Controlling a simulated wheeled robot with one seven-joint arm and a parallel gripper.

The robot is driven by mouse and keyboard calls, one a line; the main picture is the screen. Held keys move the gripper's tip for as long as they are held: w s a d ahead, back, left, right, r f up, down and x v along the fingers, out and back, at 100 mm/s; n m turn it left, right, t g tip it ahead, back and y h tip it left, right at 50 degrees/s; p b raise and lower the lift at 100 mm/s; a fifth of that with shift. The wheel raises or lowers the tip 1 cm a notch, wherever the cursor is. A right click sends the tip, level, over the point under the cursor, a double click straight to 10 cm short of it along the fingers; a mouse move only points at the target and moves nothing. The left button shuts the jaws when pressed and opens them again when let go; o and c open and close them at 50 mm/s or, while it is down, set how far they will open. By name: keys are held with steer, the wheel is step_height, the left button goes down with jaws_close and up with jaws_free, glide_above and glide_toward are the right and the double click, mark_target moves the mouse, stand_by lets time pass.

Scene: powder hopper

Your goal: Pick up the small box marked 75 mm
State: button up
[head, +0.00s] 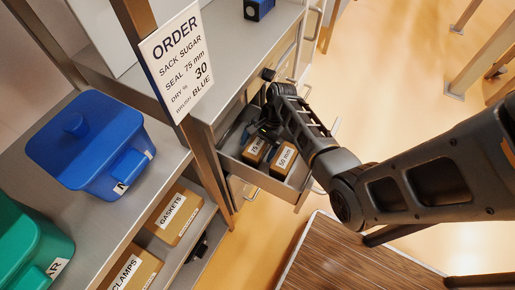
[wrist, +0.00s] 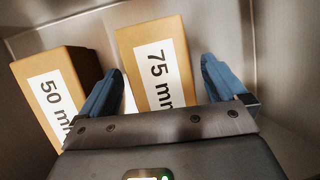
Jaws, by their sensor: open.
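The small brown box marked 75 mm (wrist: 155,65) has a white label and lies in an open drawer. It also shows in the head view (head: 254,151), partly hidden by my arm. My gripper (wrist: 165,82) is open, with one blue fingertip on each side of this box in the wrist view. I cannot tell whether the fingers touch it. In the head view my gripper (head: 262,132) reaches down into the drawer. The box marked 50 mm (wrist: 55,90) lies just left of the left finger in the wrist view, and right of the 75 mm box in the head view (head: 284,158).
The drawer (head: 296,184) has metal walls close around the boxes. An order sign (head: 178,60) reads seal 75 mm. A blue bin (head: 90,145), a green bin (head: 35,250) and boxes marked gaskets (head: 174,212) and clamps (head: 130,268) stand on shelves at left.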

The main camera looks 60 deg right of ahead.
steer(key=shift+c, duration=0.3)
steer(key=c, duration=1.2)
steer(key=shift+r, duration=0.1)
